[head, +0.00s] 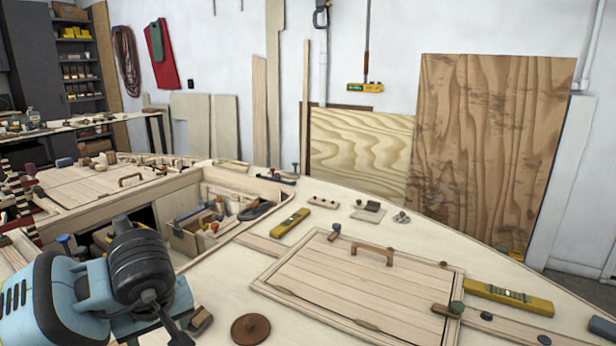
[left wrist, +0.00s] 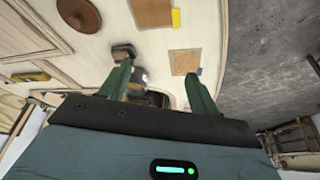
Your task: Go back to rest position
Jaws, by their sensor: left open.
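My left arm, blue with a black joint, comes in at the lower left of the head view. Its gripper (head: 188,326) is low in that view, over the near part of the pale wooden deck (head: 215,290), partly hidden by the arm. In the left wrist view the two green fingers stand well apart, so the gripper (left wrist: 157,64) is open, with nothing seen held. My right gripper does not show in either view.
A round brown wooden disc (head: 250,329) lies just right of the left gripper. A slatted hatch panel (head: 340,285) with a wooden handle lies further right. Yellow levels (head: 290,224) and (head: 508,297) lie on the deck. An open compartment (head: 190,240) holds tools.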

